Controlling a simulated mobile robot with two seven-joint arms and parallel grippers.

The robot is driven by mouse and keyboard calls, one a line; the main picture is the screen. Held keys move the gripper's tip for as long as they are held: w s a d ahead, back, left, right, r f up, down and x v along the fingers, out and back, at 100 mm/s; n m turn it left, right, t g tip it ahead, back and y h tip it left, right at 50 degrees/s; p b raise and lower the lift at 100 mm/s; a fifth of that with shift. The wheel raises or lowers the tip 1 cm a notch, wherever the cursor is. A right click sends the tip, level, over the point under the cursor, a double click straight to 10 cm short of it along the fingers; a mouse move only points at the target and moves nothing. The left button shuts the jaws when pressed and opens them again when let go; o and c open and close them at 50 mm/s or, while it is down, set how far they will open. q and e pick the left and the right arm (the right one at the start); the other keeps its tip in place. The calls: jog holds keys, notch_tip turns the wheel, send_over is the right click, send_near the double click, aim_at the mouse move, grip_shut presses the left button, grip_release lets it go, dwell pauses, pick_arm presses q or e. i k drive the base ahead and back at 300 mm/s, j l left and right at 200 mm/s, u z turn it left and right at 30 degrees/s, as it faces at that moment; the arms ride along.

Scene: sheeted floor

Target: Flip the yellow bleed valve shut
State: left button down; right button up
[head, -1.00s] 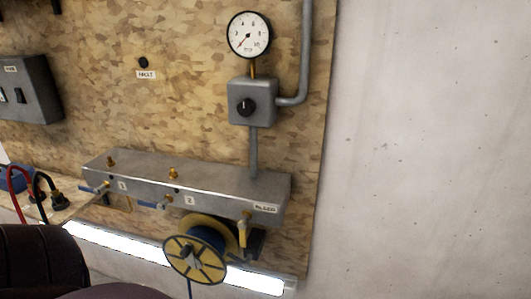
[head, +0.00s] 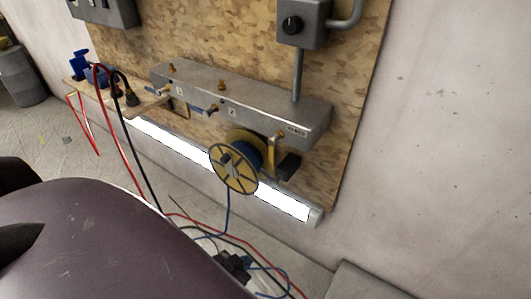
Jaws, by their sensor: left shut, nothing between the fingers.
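The yellow bleed valve (head: 276,156) hangs under the right end of the grey manifold (head: 245,102), below a small label. Its lever points down, and a cable reel stands close on its left. My left gripper (head: 236,264) shows as a small dark shape low in the head view, just past my purple arm link. It is shut and empty, below the manifold and well apart from the valve. Its fingertips are hard to make out among the cables. My right gripper is not in view.
The yellow cable reel (head: 233,168) and a black block (head: 289,166) flank the valve. A lit tube (head: 180,148) runs beneath. Red, black and blue lines trail down to the floor around my left gripper. Two blue-handled valves sit further left on the manifold.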

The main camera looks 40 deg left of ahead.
aim_at(271, 142)
jog(key=l+u, duration=0.45)
jog(key=l, duration=0.25)
jog(key=k+l+u, duration=0.1)
jog(key=l+u, duration=0.4)
jog(key=l, duration=0.2)
